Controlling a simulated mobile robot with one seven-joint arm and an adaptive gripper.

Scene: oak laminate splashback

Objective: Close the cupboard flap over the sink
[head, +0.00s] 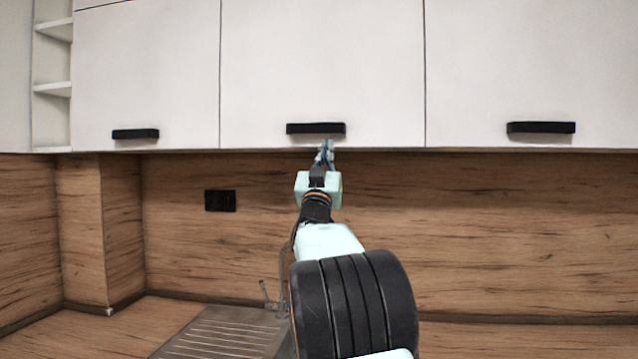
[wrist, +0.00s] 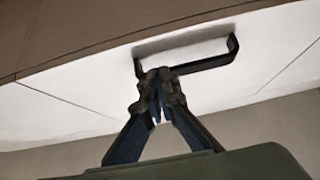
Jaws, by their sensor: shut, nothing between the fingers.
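The cupboard flap (head: 322,65) over the sink is the white middle door, with a black bar handle (head: 316,128) near its lower edge. It looks flush with the doors on both sides, with thin straight seams and lower edges in line. My gripper (head: 326,148) is shut and empty, pointing up at the flap's lower edge just below the handle. In the wrist view my gripper (wrist: 157,82) overlaps the left part of the handle (wrist: 195,62), with the white flap (wrist: 75,100) behind. I cannot tell whether the fingertips touch the flap.
White doors with black handles flank the flap at left (head: 145,75) and right (head: 530,65). Open shelves (head: 53,88) are at far left. The sink's drainboard (head: 225,335) lies below, partly hidden by my arm. A black socket (head: 220,201) is on the wood splashback (head: 500,230).

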